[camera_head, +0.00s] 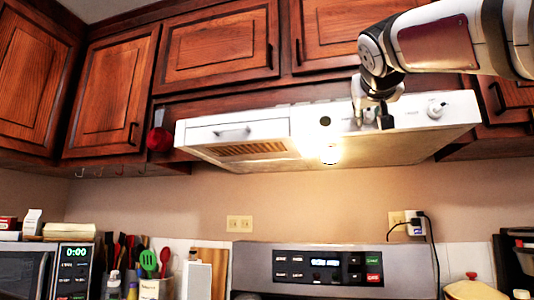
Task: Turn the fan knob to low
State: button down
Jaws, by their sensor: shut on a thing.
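A white range hood (232,133) hangs under the wall cabinets, with its lit lamp (329,154) on the underside. My gripper (371,116) is at the hood's front panel, right of centre. Its fingers are shut on a small knob there, which is mostly hidden by the fingers. A white round knob (437,108) sits on the panel to the right, apart from my gripper. A dark round spot (325,121) is on the panel to the left. The knob markings and the setting cannot be read.
Wooden cabinet doors (217,47) are close above the hood. Below are a stove back panel (255,263) with a display, a microwave (35,268), and utensils (148,262).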

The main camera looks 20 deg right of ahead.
jog(key=m+b, duration=0.2)
jog(key=m, duration=0.2)
jog(key=shift+f, duration=0.1)
jog(key=shift+m+b, duration=0.55)
jog(key=shift+m, duration=1.35)
jog(key=c, duration=1.3)
grip_release()
jog(key=v, duration=1.2)
